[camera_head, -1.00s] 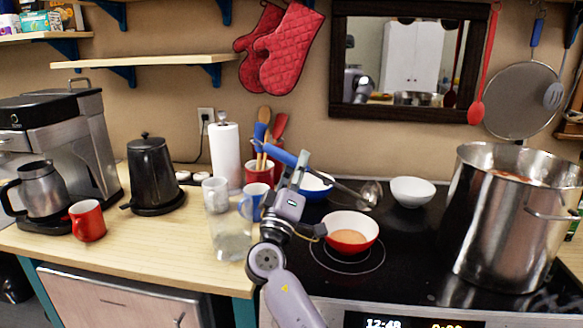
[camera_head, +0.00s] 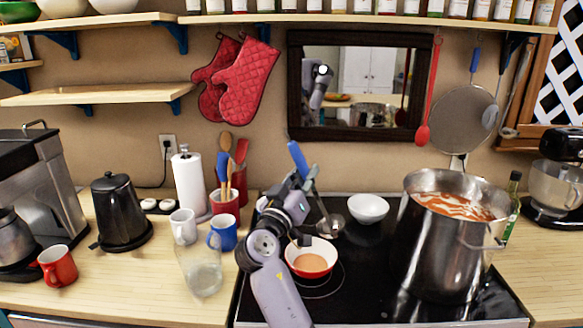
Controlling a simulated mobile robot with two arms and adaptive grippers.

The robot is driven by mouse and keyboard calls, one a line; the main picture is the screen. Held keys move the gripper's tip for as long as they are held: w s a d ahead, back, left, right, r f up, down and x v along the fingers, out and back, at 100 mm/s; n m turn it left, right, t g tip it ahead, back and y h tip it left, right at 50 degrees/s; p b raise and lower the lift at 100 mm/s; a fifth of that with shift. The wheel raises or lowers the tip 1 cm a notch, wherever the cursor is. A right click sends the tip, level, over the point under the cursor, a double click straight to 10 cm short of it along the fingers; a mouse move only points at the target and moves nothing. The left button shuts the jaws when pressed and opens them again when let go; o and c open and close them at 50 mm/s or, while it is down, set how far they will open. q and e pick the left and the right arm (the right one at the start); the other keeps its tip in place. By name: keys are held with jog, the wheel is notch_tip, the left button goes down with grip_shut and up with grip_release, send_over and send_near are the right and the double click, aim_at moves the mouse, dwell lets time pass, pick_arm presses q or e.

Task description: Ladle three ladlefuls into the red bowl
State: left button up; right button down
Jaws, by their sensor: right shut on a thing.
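My right gripper (camera_head: 303,188) is shut on the ladle (camera_head: 297,157), which has a blue handle and a metal cup. The ladle is tilted, handle end up. Its cup (camera_head: 335,224) is above and behind the red bowl in the picture; its contents cannot be made out. The red bowl (camera_head: 311,272) has a white inside and holds some orange-brown soup; it sits on the black cooktop. The big steel pot (camera_head: 440,250) stands to the right, with red-orange soup (camera_head: 455,206) showing inside. My left gripper is not in view.
A white bowl (camera_head: 368,209) is behind the red bowl. Left of my arm are a glass jar (camera_head: 203,275), a blue mug (camera_head: 224,233), a white mug (camera_head: 183,226) and a red utensil crock (camera_head: 225,203). A bottle (camera_head: 512,205) stands right of the pot.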

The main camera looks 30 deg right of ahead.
jog(key=s+d+r+m+g+y+p, duration=0.2)
jog(key=s+d+m+p, duration=0.15)
jog(key=d, duration=0.35)
notch_tip(320, 180, up, 18)
jog(key=p, duration=0.9)
jog(key=shift+w+d+m+p, duration=0.25)
jog(key=shift+m+p, duration=0.05)
jog(key=shift+m, duration=0.15)
jog(key=shift+f, duration=0.1)
jog(key=s+d+r+m+g+h+b, duration=0.1)
jog(key=s+d+m+g, duration=0.15)
jog(key=s+d, duration=0.45)
jog(key=s+d+m+g+h+b, duration=0.1)
jog(key=s+d+g+b, duration=0.15)
jog(key=d, duration=0.75)
jog(key=s+d+r+m+g+h, duration=0.1)
jog(key=s+d+m+g, duration=0.1)
jog(key=s+d+g, duration=0.5)
notch_tip(320, 180, down, 19)
jog(key=w+d+t+b, duration=0.1)
jog(key=t+b, duration=0.2)
jog(key=b, duration=0.9)
jog(key=shift+d, duration=0.4)
